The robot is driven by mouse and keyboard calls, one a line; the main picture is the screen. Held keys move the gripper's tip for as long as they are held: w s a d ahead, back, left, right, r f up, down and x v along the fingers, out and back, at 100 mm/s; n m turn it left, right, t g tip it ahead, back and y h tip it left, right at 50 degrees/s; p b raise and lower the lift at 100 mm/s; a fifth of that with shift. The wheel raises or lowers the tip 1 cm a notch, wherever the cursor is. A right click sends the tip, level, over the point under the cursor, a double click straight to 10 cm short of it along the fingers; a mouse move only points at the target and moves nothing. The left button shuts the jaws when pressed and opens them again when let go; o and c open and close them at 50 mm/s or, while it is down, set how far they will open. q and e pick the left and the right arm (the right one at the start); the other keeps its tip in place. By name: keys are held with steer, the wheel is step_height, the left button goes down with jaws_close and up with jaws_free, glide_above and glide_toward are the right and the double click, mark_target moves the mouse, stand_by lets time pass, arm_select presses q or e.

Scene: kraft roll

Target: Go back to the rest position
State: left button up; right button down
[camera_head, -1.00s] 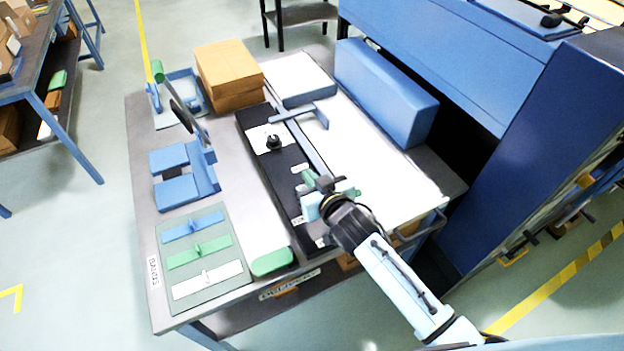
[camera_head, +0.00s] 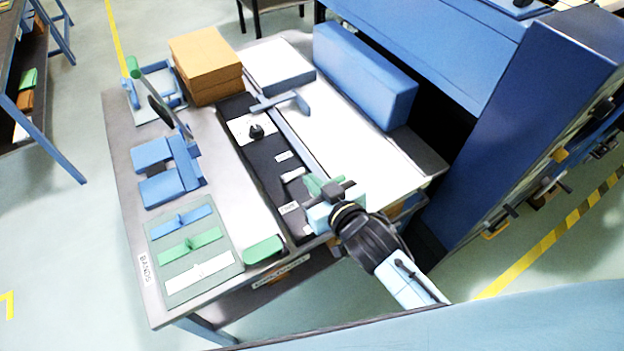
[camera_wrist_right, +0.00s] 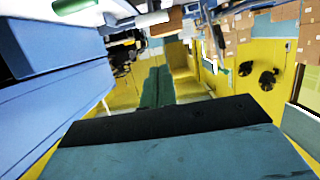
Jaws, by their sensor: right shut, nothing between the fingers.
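My right gripper (camera_head: 318,188) is shut and empty. Its arm comes in from the lower right of the head view, and the gripper is over the front edge of the bench (camera_head: 222,150), near the end of the black strip (camera_head: 262,172). I cannot tell its exact height above the bench. In the right wrist view, a broad teal and black block fills the bottom, and the fingertips are not clear. My left gripper is not in view.
The bench holds a cardboard stack (camera_head: 207,62), a long blue box (camera_head: 365,75), a white sheet (camera_head: 350,130), a blue stand (camera_head: 168,172) and a mat with coloured bands (camera_head: 218,261). A tall blue cabinet (camera_head: 520,130) stands at right.

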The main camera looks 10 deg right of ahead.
stand_by(0.3)
steer(key=s+d+f+m+g+h, duration=0.1)
steer(key=s+d+f+g+h, duration=0.1)
steer(key=s+d+g, duration=0.65)
steer(key=s+d+f+m+g+h, duration=0.1)
steer(key=s+d+g+h, duration=0.3)
steer(key=s, duration=0.9)
step_height(320, 180, down, 27)
steer(key=s+d+y+b, duration=0.1)
steer(key=b, duration=0.3)
steer(key=s+d+f+b, duration=0.3)
steer(key=s+f, duration=1.4)
steer(key=f, duration=0.2)
steer(key=shift+f+n, duration=0.3)
steer(key=shift+f, duration=0.05)
